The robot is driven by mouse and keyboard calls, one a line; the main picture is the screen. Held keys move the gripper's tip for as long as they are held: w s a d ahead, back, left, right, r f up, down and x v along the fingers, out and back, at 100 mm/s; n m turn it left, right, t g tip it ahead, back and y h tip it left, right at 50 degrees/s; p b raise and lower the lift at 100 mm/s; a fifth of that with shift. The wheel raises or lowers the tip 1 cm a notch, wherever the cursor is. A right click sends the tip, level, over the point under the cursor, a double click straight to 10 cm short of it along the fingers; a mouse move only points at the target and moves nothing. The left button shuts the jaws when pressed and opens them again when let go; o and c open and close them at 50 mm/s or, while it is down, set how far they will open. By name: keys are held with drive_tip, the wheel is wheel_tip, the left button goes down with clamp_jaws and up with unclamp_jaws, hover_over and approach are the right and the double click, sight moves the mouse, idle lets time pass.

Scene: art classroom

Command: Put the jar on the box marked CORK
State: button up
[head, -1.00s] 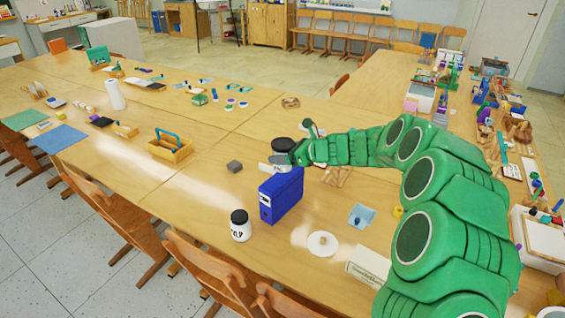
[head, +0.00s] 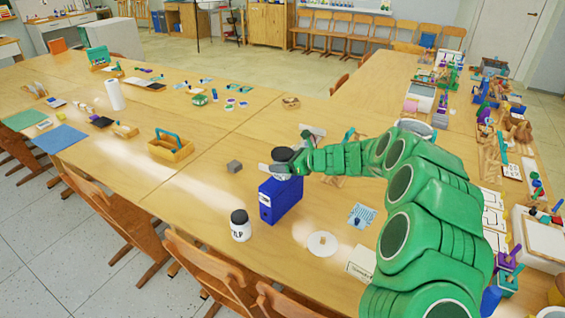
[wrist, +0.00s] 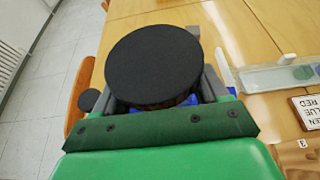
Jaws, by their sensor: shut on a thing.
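My gripper (head: 278,166) is shut on a jar with a round black lid (head: 283,155). In the head view the jar is just above or behind the blue box file (head: 281,199); its body is mostly hidden, and I cannot tell whether it touches anything. In the wrist view the black lid (wrist: 153,65) fills the middle, between the fingers, with some blue below it. A second jar, white with a black lid (head: 240,226), stands left of the blue file.
A white disc (head: 322,245) and a blue patterned cloth (head: 362,216) lie right of the blue file. A grey block (head: 234,167) and a yellow basket (head: 171,148) are to the left. Chairs line the front edge. Clear tabletop lies between these things.

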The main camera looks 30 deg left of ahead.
drive_tip(key=o, duration=1.4)
drive_tip(key=shift+c, duration=0.2)
drive_tip(key=shift+d+r, duration=0.25)
drive_tip(key=shift+d, duration=0.15)
drive_tip(key=v, duration=1.1)
drive_tip(key=shift+d, duration=0.1)
